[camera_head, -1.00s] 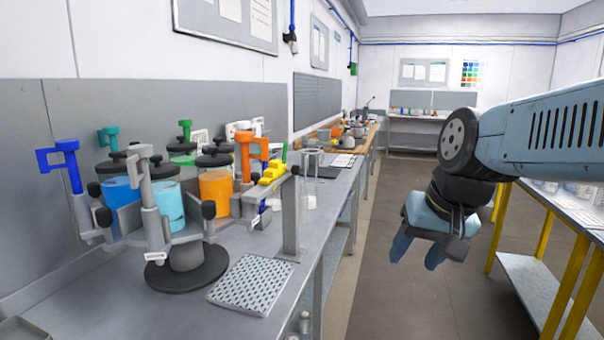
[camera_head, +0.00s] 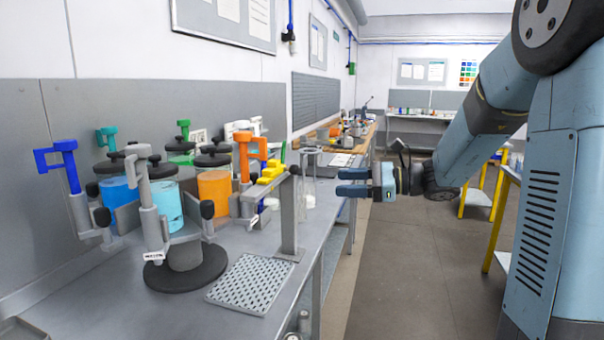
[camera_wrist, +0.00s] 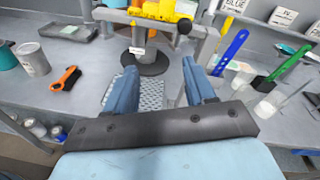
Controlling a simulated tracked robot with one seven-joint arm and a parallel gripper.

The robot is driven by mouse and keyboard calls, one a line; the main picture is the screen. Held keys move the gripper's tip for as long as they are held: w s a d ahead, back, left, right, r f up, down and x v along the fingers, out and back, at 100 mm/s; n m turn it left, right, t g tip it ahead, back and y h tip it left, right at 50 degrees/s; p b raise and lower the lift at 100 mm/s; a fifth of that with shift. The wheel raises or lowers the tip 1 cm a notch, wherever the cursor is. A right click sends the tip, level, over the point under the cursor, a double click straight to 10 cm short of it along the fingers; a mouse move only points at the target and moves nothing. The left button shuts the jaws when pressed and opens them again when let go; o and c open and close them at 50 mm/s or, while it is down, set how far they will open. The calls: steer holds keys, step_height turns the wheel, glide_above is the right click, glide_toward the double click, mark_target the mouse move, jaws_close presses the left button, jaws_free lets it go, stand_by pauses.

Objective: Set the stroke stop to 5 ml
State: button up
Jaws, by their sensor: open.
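A yellow stepped part (camera_head: 271,174) sits beside the orange handle (camera_head: 243,150), near the top of a grey post (camera_head: 289,215). The yellow part also shows at the top edge of the wrist view (camera_wrist: 168,10). No stroke stop or millilitre scale can be read in either view. My gripper (camera_head: 340,182) is open and empty, right of the post and apart from it. Both fingers point toward the carousel.
A perforated grey mat (camera_head: 250,284) lies in front of the post. The aisle floor (camera_head: 410,270) is clear.

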mark_target(298, 172)
steer(key=shift+m+t+y, duration=0.6)
steer(key=shift+m+t, duration=0.1)
steer(key=shift+m, duration=0.1)
steer(key=w+x, duration=0.1)
steer(key=x, duration=0.3)
steer(key=w+x, duration=0.1)
steer(key=x, duration=0.3)
steer(key=w+d+x, duration=0.1)
steer(key=x, duration=0.4)
steer(key=shift+r, duration=0.2)
jaws_close()
